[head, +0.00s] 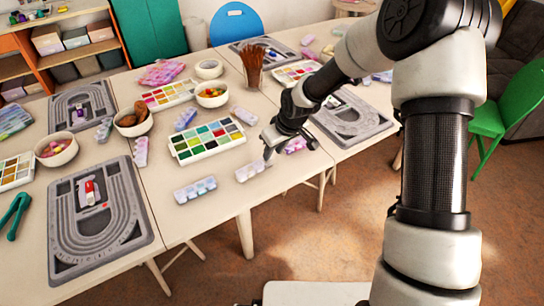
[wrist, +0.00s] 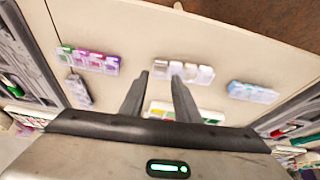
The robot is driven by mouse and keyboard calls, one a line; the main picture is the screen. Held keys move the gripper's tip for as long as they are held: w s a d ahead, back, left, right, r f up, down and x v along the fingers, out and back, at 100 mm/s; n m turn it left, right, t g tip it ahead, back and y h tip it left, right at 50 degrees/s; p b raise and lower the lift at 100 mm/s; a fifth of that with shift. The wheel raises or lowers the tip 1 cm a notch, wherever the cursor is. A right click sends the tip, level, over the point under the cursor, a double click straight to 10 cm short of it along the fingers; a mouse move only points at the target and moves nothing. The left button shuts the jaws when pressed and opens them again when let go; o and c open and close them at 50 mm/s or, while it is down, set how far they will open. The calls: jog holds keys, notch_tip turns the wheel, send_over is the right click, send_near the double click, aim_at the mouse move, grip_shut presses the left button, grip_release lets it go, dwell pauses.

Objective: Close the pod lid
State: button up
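A pale pod (head: 253,170) with several compartments lies near the front edge of the middle table. In the wrist view this pod (wrist: 192,73) is just beyond my fingertips, slightly right of them. My gripper (head: 267,154) is above and beside it in the head view. In the wrist view my gripper (wrist: 159,77) has two dark fingers apart with nothing between them. They appear clear of the pod. Which of its small lids is raised is too small to tell.
A blue-tinted pod (head: 195,190) lies to the left, and a purple-pink pod (head: 297,146) lies by the gripper on the right. A large paint-like bead palette (head: 207,141) sits behind. Grey bead boards (head: 68,248) lie on the tables. The table's front edge is close.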

jog(key=shift+x, duration=1.4)
grip_shut()
jog(key=shift+d+f+b, duration=0.1)
jog(key=shift+f+b, duration=0.05)
jog(key=shift+b, duration=0.25)
